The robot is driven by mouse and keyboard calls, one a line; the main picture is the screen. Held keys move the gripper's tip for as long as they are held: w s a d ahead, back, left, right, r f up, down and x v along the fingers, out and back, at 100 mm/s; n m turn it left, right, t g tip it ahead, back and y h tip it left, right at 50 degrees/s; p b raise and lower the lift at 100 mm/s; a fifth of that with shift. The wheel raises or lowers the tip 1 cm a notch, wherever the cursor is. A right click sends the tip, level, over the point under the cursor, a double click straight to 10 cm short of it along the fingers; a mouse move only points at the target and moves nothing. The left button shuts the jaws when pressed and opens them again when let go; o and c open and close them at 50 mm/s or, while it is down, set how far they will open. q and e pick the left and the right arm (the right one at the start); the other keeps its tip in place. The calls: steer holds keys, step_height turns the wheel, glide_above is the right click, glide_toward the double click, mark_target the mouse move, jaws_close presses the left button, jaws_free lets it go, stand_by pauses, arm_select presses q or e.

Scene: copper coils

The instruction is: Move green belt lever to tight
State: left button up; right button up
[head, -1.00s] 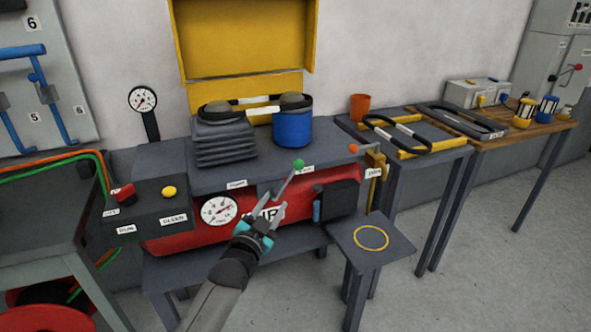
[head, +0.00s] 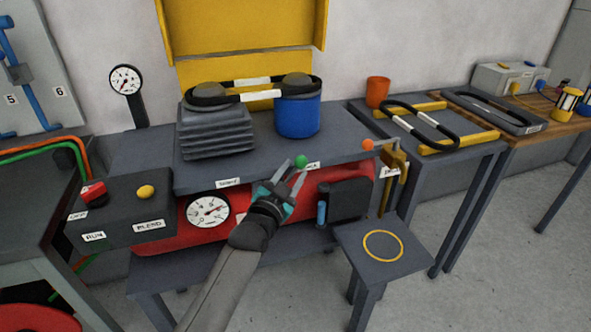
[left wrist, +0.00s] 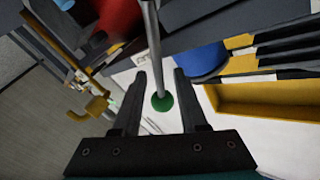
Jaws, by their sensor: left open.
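The green belt lever has a round green knob (head: 301,161) at the front edge of the grey bench top. In the left wrist view the green knob (left wrist: 162,102) and its thin grey shaft (left wrist: 152,45) show. My left gripper (head: 290,180) is open at the lever, its fingers pointing up toward the knob. In the left wrist view the shaft and knob appear between the two open fingers (left wrist: 160,76); I cannot tell whether they touch. Small white labels (head: 229,182) sit along the bench edge, too small to read surely. My right gripper is not in view.
A black belt (head: 255,84) loops over two pulleys, one above a blue cylinder (head: 297,117). An orange-knobbed lever (head: 368,145) stands right of the green one. A red tank (head: 160,232) and gauge (head: 208,212) lie below. A small grey stand (head: 405,245) is at right.

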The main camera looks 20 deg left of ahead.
arm_select(q)
jaws_close()
stand_by(0.4)
stand_by(1.1)
